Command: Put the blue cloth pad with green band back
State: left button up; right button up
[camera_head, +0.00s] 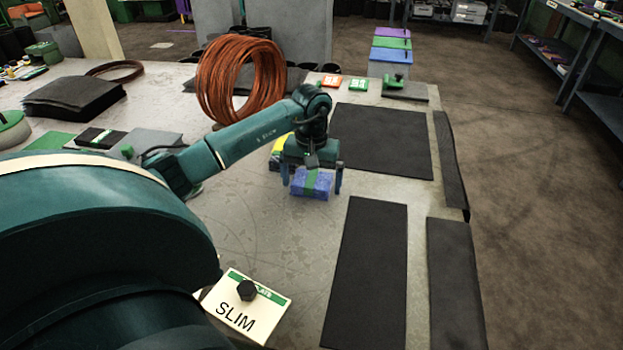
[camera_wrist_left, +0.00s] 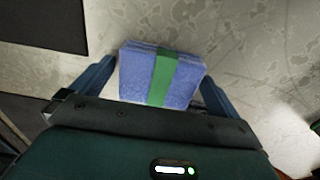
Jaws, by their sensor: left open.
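The blue cloth pad with green band (camera_head: 322,186) is on the grey table near its middle, under my left gripper (camera_head: 312,188). The pad also shows in the left wrist view (camera_wrist_left: 134,76), with the green band running across its middle. My left gripper is open, with one blue finger on each side of the pad. In the left wrist view a gap shows between the pad and the left finger; contact at the right finger is unclear. The pad's underside is hidden. My right gripper is not in view.
A yellow item (camera_head: 282,145) sits partly hidden behind my left gripper. A coil of orange cable (camera_head: 205,85) stands farther back. Black mats (camera_head: 382,140) cover the table's right side, and a "SLIM" card (camera_head: 262,312) lies in front. Purple, green and blue blocks (camera_head: 391,43) stand at the back.

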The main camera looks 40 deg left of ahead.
aim_at(312, 179)
pick_arm(q)
notch_tip(312, 179, up, 12)
dwell(0.5)
jog(key=shift+r, duration=0.1)
